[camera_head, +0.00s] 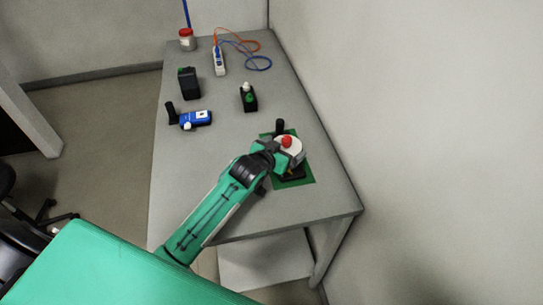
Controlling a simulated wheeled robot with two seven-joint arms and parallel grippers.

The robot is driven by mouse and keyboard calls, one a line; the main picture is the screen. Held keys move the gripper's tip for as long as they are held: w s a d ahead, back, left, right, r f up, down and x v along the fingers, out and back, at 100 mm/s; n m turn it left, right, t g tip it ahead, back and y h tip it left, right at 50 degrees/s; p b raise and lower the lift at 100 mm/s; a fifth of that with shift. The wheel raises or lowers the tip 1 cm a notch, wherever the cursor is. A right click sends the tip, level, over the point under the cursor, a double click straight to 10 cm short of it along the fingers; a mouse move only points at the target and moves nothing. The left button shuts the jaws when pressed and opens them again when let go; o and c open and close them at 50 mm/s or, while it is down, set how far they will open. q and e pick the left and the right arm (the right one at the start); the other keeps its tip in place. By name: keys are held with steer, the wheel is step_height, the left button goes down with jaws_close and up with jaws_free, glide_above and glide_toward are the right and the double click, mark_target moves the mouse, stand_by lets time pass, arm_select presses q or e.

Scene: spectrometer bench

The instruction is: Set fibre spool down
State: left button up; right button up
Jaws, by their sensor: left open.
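The fibre spool (290,152) looks like a white disc with a red centre, near the right front of the grey table. It sits over a green mat (306,180), with a dark part under or behind it. My left gripper (282,154) is at the spool, its fingers beside the disc's left and lower sides. Its jaws are open. I cannot tell whether the fingers touch the spool. The arm hides part of the mat. My right gripper does not show.
On the grey table (225,145) stand a blue device (196,119), a black box (189,83), a small black and green fixture (248,97), a power strip (219,61) with orange and blue cables, and a red-lidded jar (187,40). A wall runs along the right.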

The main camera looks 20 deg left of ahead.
arm_select(q)
steer(key=b+v, duration=0.1)
steer(key=v, duration=0.8)
steer(key=shift+s, duration=0.1)
